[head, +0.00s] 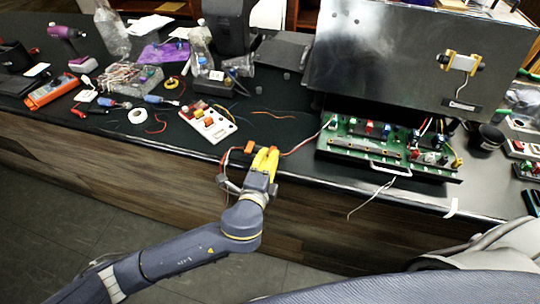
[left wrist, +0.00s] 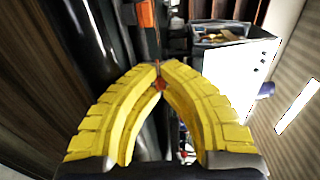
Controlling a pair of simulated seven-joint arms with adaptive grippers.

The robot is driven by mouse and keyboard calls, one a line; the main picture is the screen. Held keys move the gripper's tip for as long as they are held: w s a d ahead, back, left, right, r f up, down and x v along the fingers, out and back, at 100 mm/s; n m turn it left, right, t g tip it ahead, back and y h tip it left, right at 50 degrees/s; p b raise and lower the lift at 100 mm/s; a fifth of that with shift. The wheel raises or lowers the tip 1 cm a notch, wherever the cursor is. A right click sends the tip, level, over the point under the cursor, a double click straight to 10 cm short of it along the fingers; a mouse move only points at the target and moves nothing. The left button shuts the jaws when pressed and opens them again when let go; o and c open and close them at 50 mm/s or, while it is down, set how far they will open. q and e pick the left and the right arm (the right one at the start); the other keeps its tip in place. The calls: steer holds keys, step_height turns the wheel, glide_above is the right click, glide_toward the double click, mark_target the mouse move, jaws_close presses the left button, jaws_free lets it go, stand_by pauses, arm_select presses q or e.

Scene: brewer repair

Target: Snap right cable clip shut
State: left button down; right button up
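My left gripper (head: 266,153) is at the front edge of the counter, with its yellow fingers pointing up toward the counter. In the left wrist view the fingertips (left wrist: 159,66) come together. A small red piece shows in the gap just behind the tips; I cannot tell whether it is gripped. An orange block (head: 249,147), which may be a cable clip, is just left of the fingertips; whether they touch is unclear. A red cable (head: 303,146) runs from near the gripper to the green circuit board (head: 365,150). My right gripper is not in view.
The brewer's large metal panel (head: 415,60) stands behind the board. A white block with red and orange parts (head: 214,128) lies left of the gripper. Tools, a bottle (head: 201,45) and a multimeter (head: 52,91) crowd the left side. A white cable hangs over the edge.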

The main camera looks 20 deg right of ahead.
arm_select(q)
steer(key=shift+w, duration=0.1)
steer(key=c, duration=1.5)
jaws_free()
steer(key=shift+f, duration=0.1)
steer(key=shift+f, duration=0.2)
steer(key=shift+r+g+y, duration=0.25)
steer(key=shift+g+y, duration=0.05)
steer(key=shift+g, duration=0.1)
